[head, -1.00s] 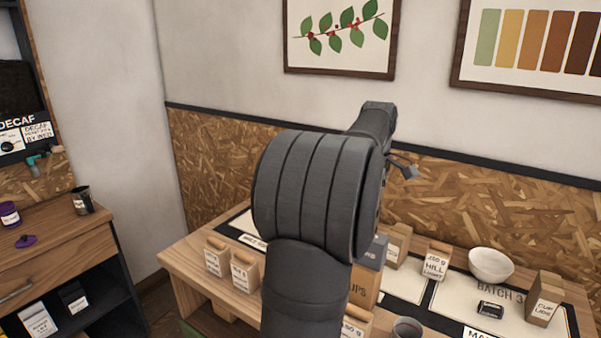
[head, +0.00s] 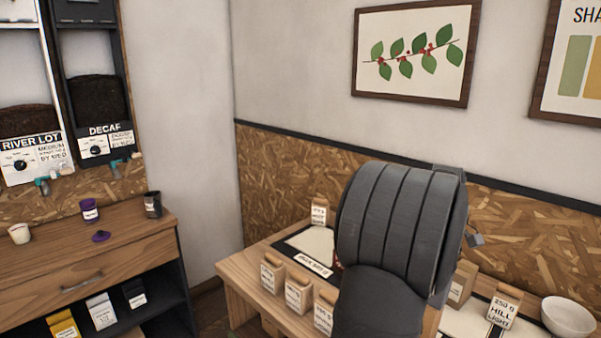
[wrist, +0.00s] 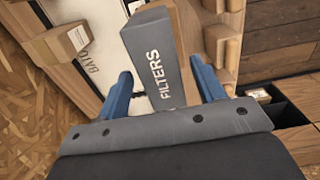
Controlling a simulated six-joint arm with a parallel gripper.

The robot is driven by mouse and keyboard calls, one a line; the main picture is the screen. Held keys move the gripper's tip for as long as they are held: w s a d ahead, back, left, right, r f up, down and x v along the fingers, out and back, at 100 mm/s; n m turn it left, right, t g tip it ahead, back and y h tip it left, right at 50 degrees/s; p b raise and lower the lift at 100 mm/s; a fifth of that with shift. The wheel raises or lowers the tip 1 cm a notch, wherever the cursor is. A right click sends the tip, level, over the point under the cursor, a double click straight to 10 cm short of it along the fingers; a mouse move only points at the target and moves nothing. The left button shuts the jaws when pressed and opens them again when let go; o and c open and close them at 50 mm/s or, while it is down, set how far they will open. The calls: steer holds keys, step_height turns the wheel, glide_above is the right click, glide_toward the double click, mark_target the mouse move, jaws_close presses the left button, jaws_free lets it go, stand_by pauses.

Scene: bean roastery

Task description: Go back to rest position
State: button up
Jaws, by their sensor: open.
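My gripper (wrist: 168,95) shows in the wrist view with its two blue fingers apart. A grey box marked FILTERS (wrist: 152,45) appears between and beyond the fingers. A gap shows on both sides of the box, and I cannot tell how far below the fingers it is. In the head view my dark grey arm rises in front of the table (head: 232,293), and its bulky joint hides the gripper and the FILTERS box.
A white bowl (head: 568,318) is at the right. At left, a wooden counter (head: 140,252) holds a dark cup (head: 152,204) and purple jar (head: 89,210).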

stand_by(0.3)
step_height(320, 180, down, 4)
steer(key=shift+f, duration=0.15)
step_height(320, 180, up, 13)
steer(key=shift+f, duration=0.2)
step_height(320, 180, down, 12)
steer(key=shift+r, duration=0.15)
step_height(320, 180, up, 4)
steer(key=shift+f, duration=0.1)
steer(key=s+d+r, duration=0.5)
steer(key=s+r, duration=0.2)
steer(key=s, duration=0.3)
steer(key=s+d+f, duration=1.5)
steer(key=s, duration=0.4)
steer(key=w+f, duration=0.6)
steer(key=w, duration=0.4)
steer(key=shift+w+f+m, duration=0.25)
steer(key=shift+w+m, duration=0.05)
steer(key=shift+w, duration=0.05)
